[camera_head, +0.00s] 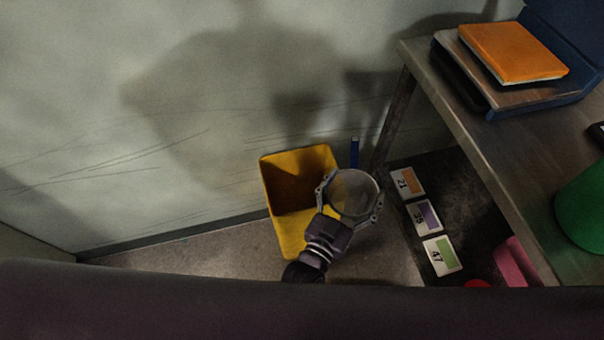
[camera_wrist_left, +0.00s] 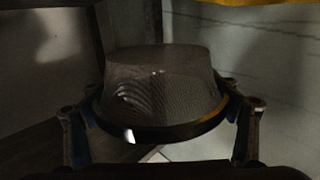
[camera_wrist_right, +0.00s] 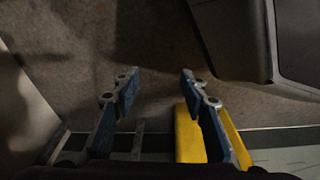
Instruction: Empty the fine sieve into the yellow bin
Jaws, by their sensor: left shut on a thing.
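The fine sieve (camera_head: 352,192) is a round mesh with a dark rim. My left gripper (camera_head: 350,196) is shut around its rim and holds it up at the right side of the yellow bin (camera_head: 291,238). In the left wrist view the sieve's mesh bowl (camera_wrist_left: 160,75) sits between the fingers, and a strip of the bin (camera_wrist_left: 240,3) shows at the top. Whether anything lies in the sieve I cannot tell. The bin is open-topped, its inside shadowed. My right gripper (camera_wrist_right: 160,77) is open and empty; part of the bin (camera_wrist_right: 190,132) shows beside its right finger.
A table (camera_head: 470,150) at the right bears an orange book (camera_head: 513,52) and a green container (camera_head: 582,205). Below it are numbered cards (camera_head: 424,217) and a pink object (camera_head: 511,262). A wall is behind the bin.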

